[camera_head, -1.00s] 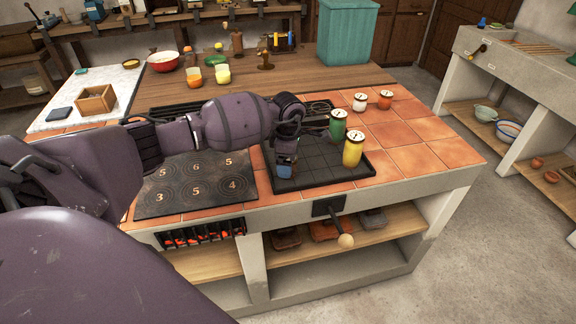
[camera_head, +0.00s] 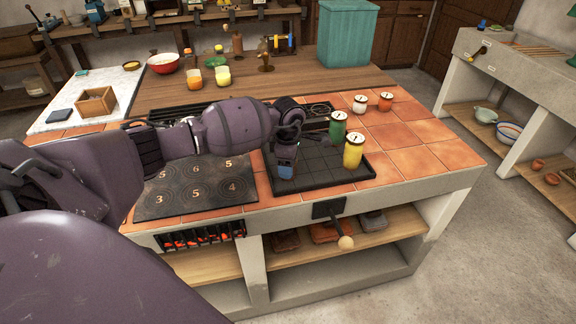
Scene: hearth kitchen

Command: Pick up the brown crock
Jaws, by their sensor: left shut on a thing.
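My left gripper (camera_head: 286,172) points down over the left part of the black tiled tray (camera_head: 315,182) on the counter. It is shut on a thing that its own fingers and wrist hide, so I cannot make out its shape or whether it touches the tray. No brown crock shows clearly anywhere else on the counter. A green jar (camera_head: 338,127) and a yellow jar (camera_head: 353,151) stand upright at the tray's right side, apart from the gripper. My right gripper is not in view.
A white jar (camera_head: 360,104) and an orange jar (camera_head: 385,102) stand on the tiles behind. A numbered hob plate (camera_head: 185,207) lies left of the tray, under my left arm. A knobbed handle (camera_head: 345,241) sticks out at the front. The right-hand tiles (camera_head: 430,155) are clear.

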